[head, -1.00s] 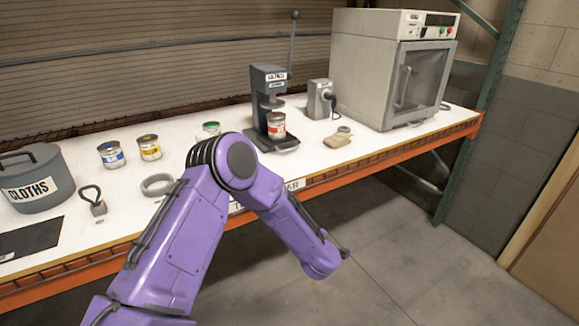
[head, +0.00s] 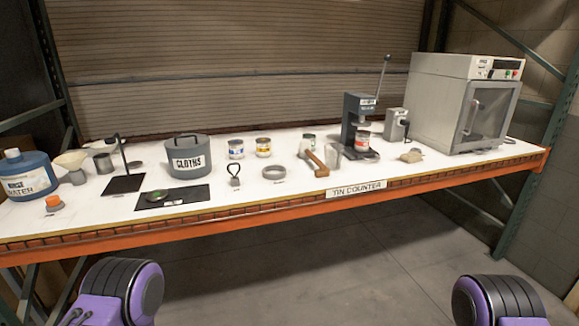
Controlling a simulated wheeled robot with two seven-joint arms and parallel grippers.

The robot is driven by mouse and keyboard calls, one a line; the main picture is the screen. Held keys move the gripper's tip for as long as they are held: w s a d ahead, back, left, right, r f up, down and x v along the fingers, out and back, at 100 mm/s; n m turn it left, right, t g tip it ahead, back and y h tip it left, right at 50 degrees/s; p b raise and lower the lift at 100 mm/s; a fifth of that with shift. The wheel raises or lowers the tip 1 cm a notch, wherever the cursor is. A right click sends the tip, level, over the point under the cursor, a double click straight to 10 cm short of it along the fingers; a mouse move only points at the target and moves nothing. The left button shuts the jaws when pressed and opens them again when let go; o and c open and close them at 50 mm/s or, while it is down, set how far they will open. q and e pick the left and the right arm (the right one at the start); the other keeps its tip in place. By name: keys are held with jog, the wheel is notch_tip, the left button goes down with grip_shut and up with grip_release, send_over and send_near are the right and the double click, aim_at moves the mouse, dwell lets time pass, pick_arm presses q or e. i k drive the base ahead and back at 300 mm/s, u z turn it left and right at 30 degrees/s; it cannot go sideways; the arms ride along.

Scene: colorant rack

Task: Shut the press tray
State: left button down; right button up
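The press (head: 352,112) is a dark grey upright machine with a tall lever, standing right of the middle on the counter. A tin with a red and white label (head: 362,141) stands at its foot, below the press head. The dark tray (head: 369,157) at the base shows only as a low edge under and in front of the tin. I cannot tell how far out it sits. Only purple and black parts of my arms show, at the bottom left and bottom right. Both grippers are out of view.
A glass cup (head: 334,156) and a brown-handled tool (head: 317,163) lie just left of the press. A small power box (head: 394,124) and a tan block (head: 411,156) are to its right. A large grey oven (head: 440,105) fills the right end. A cloths pot (head: 188,159) stands left.

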aim_at(357, 154)
jog(key=u, duration=0.65)
jog(key=i, duration=1.05)
jog(key=z, duration=1.25)
jog(key=i, duration=0.65)
jog(key=z, duration=0.85)
